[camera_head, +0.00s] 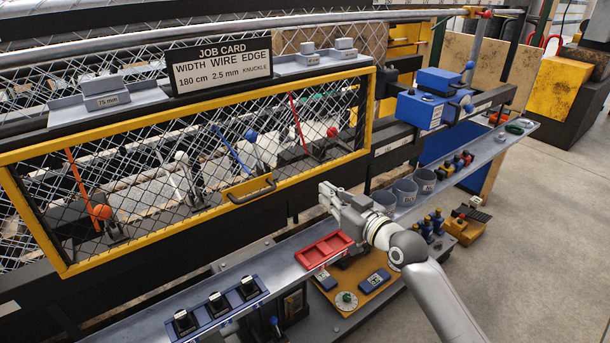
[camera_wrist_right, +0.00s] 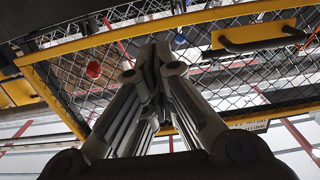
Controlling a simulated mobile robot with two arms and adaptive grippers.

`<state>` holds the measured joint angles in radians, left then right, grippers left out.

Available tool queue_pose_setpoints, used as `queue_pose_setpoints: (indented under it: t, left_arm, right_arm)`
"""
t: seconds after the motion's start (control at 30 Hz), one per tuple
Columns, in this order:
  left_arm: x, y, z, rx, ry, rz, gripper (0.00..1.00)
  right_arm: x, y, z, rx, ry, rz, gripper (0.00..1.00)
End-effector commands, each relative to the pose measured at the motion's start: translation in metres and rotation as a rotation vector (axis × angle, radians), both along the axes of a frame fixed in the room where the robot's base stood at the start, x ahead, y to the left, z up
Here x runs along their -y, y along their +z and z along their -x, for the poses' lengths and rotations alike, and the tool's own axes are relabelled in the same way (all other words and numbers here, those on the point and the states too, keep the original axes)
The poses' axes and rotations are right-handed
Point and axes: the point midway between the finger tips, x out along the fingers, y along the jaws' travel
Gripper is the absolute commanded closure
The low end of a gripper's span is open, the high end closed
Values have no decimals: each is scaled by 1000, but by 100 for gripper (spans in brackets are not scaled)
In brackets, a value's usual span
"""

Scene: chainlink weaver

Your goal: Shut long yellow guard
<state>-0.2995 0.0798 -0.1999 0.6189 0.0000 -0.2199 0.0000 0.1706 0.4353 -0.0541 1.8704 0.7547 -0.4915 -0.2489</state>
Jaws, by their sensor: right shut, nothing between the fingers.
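The long yellow guard (camera_head: 215,218), a yellow frame with wire mesh, hangs across the front of the machine. A yellow plate with a dark bar handle (camera_head: 249,189) sits on its lower rail. Levers with coloured knobs show through the mesh. I cannot tell whether its lower edge touches the machine. My right gripper (camera_head: 324,190) is shut and empty, below the guard's lower rail and right of the handle. In the right wrist view its fingers (camera_wrist_right: 157,55) point toward the guard's yellow frame (camera_wrist_right: 150,35), with the handle (camera_wrist_right: 262,36) to the right. My left gripper is not in view.
Below the guard runs a grey shelf (camera_head: 290,272) with a red tray (camera_head: 323,250), a blue rack of black parts (camera_head: 217,303) and grey cups (camera_head: 405,191). A job card (camera_head: 221,65) stands above the guard. Open floor (camera_head: 545,220) lies to the right.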

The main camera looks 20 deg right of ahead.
Motion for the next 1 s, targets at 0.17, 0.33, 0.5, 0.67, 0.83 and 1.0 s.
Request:
queue_pose_setpoints:
  t: [0.17, 0.33, 0.5, 0.67, 0.83, 1.0]
  left_arm:
    - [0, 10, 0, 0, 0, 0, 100]
    - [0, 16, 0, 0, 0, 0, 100]
    - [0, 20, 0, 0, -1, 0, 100]
    - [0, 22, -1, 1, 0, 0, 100]
    - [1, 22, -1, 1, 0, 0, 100]
    - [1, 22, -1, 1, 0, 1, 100]
  right_arm:
    - [-11, 1, -32, 0, 1, -3, 100]
    - [-19, 0, -58, 1, 1, -1, 100]
    - [-26, -3, -76, 1, 1, -1, 100]
    - [-28, -4, -86, 1, 0, 0, 100]
    - [-30, -5, -89, 0, 0, 1, 100]
    - [-30, -5, -89, 0, 0, 1, 100]
